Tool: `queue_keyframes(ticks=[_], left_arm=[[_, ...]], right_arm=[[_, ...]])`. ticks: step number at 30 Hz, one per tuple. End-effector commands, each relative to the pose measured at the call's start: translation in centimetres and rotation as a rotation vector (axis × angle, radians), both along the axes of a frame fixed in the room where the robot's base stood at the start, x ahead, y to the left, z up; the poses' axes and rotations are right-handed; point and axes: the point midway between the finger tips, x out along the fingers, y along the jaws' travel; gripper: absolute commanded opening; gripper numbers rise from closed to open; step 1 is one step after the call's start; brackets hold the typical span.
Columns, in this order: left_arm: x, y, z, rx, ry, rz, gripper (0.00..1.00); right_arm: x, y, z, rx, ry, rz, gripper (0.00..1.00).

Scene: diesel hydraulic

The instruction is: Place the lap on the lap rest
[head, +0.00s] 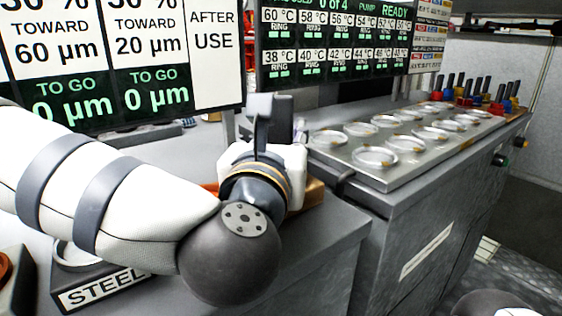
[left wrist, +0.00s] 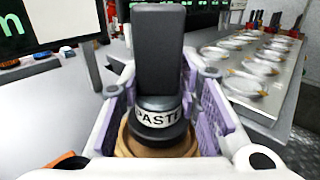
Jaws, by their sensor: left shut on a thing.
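The lap (left wrist: 157,55), with a tall dark grey handle and a white band reading PASTE, stands between the purple-padded fingers of my left gripper (left wrist: 160,108). The gripper is shut on it. In the head view the dark handle (head: 263,112) rises above my white left gripper (head: 262,160). A brown round part (left wrist: 150,147) shows under the lap's black collar; I cannot tell if it belongs to the lap or to what is beneath. A brown block (head: 313,193), perhaps the lap rest, sits at the bench corner, mostly hidden by the gripper. My right gripper is not in view.
A block marked STEEL (head: 100,288) stands at the bench front left. A steel table (head: 345,165) with several round dishes is at right, beyond a narrow gap. Display screens (head: 335,45) stand behind. The grey bench top (head: 320,225) is clear at its right front.

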Motion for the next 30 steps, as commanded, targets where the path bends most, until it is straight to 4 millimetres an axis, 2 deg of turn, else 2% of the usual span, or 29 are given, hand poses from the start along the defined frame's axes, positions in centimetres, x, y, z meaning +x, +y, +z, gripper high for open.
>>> queue_keyframes(ticks=[1, 7, 12, 13, 15, 26, 30], left_arm=[[0.1, 0.0, -1.9, -0.001, 0.007, -0.001, 0.00], [0.0, 0.0, -1.3, -0.001, -0.002, 0.001, 0.00], [0.0, 0.0, -1.7, -0.001, 0.000, 0.001, 0.00], [0.0, 0.0, -1.8, 0.000, 0.002, 0.001, 0.35], [0.0, 0.0, -1.7, 0.000, 0.002, 0.001, 0.51], [-0.1, 0.0, -1.2, 0.000, -0.001, 0.001, 0.51], [-2.1, 0.3, -1.2, 0.002, 0.001, -0.003, 0.51]], right_arm=[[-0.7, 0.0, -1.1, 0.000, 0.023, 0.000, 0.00], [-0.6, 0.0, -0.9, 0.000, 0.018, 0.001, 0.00], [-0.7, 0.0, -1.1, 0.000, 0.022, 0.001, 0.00], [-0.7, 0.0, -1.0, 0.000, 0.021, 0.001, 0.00], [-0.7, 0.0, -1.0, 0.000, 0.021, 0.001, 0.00], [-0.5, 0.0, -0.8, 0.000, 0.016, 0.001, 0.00], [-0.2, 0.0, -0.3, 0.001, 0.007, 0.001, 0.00]])
